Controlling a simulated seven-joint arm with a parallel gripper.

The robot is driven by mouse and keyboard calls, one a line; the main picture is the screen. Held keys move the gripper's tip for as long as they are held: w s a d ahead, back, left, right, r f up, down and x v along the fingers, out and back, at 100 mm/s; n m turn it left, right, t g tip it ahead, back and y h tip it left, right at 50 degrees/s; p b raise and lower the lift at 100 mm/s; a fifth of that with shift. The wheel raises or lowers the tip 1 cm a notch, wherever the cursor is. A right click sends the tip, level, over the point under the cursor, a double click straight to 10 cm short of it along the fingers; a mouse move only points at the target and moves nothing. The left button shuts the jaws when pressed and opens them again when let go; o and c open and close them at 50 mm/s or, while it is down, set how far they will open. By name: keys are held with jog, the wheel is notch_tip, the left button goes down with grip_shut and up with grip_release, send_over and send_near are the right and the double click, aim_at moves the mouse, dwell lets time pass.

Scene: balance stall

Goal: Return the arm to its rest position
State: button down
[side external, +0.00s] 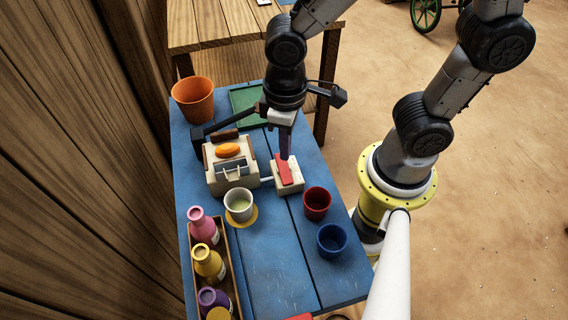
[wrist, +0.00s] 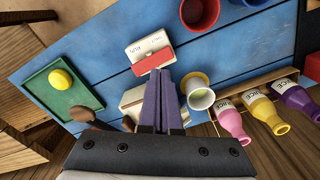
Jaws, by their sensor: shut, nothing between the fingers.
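My gripper (side external: 287,152) is shut and empty, pointing down over the blue table. Its purple fingers lie side by side in the wrist view (wrist: 162,85). The fingertips are at a red lever (side external: 284,171) on a small cream block. In the wrist view the red lever (wrist: 153,60) shows just beyond the fingertips, beside a label reading RUN. I cannot tell whether they touch. A cream device (side external: 220,177) with an orange piece (side external: 228,150) on top stands left of the lever block, joined to it by a short bar. In the wrist view my fingers hide part of this device.
A white cup (side external: 238,204) on a yellow disc, a red cup (side external: 317,203) and a blue cup (side external: 331,240) stand nearby. A rack (side external: 232,254) holds juice bottles. An orange cup (side external: 193,100) and green tray (side external: 246,97) are behind. A yellow ball (wrist: 60,79) sits in the tray.

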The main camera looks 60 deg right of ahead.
jog(key=shift+r, duration=0.65)
jog(key=w+d+r+m+t, duration=0.2)
jog(key=d+r+m+t, duration=0.1)
jog(key=d+r, duration=0.35)
jog(key=s+d+r+t, duration=0.2)
jog(key=s+d+r, duration=0.3)
jog(key=s, duration=0.1)
jog(key=shift+s+d+r+t, duration=0.15)
jog(key=shift+s+r+t, duration=0.15)
jog(key=shift+s, duration=0.1)
